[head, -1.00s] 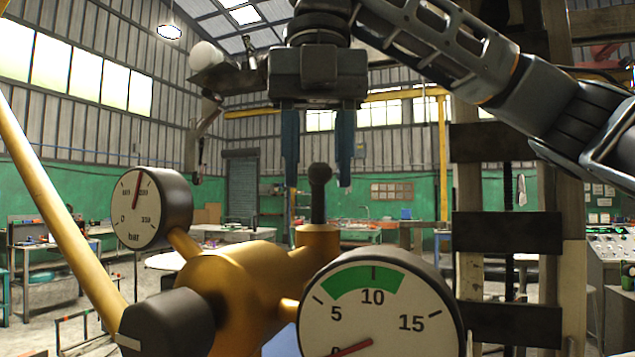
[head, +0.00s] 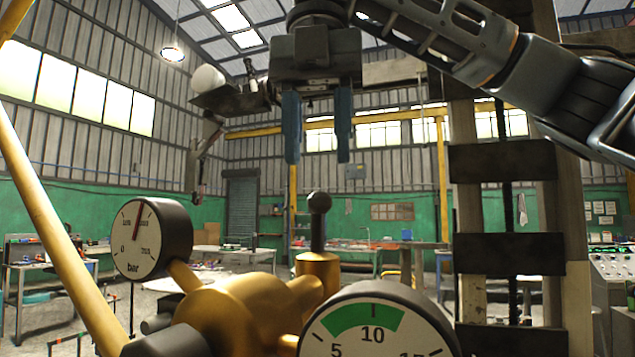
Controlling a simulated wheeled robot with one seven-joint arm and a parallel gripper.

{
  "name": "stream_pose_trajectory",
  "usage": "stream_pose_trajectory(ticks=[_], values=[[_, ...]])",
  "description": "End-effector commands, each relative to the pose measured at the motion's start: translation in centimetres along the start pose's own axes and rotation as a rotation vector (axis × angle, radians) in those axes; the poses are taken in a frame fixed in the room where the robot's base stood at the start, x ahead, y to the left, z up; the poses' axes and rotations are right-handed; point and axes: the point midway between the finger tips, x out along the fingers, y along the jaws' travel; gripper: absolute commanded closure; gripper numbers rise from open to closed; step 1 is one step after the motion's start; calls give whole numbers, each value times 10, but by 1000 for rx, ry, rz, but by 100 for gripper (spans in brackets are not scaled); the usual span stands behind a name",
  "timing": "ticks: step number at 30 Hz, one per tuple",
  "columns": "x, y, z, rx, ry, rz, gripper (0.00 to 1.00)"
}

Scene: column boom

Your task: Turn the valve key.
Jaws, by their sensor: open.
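The valve key (head: 318,222) is a dark upright stem with a ball top. It stands on a brass collar (head: 318,268) that joins a brass valve body (head: 240,312). My gripper (head: 318,158) hangs fingers down above the key, its two blue fingers apart with nothing between them. The fingertips are above the ball top in the picture, with a gap. How the two compare in depth is hard to tell.
A small gauge (head: 152,239) stands left of the key and a larger gauge with a green band (head: 375,325) at front right. A yellow pipe (head: 62,220) slants on the left. A dark-slatted post (head: 505,205) rises on the right. Workbenches stand behind.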

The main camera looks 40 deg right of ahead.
Motion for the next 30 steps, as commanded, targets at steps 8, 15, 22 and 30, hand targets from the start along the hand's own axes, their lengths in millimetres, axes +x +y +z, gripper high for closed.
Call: stream_pose_trajectory(ticks=[8,15,22,30], values=[[27,0,0,12,4,0,57],[61,0,0,13,3,0,57],[76,0,0,14,0,0,57],[78,0,0,14,0,0,57]])
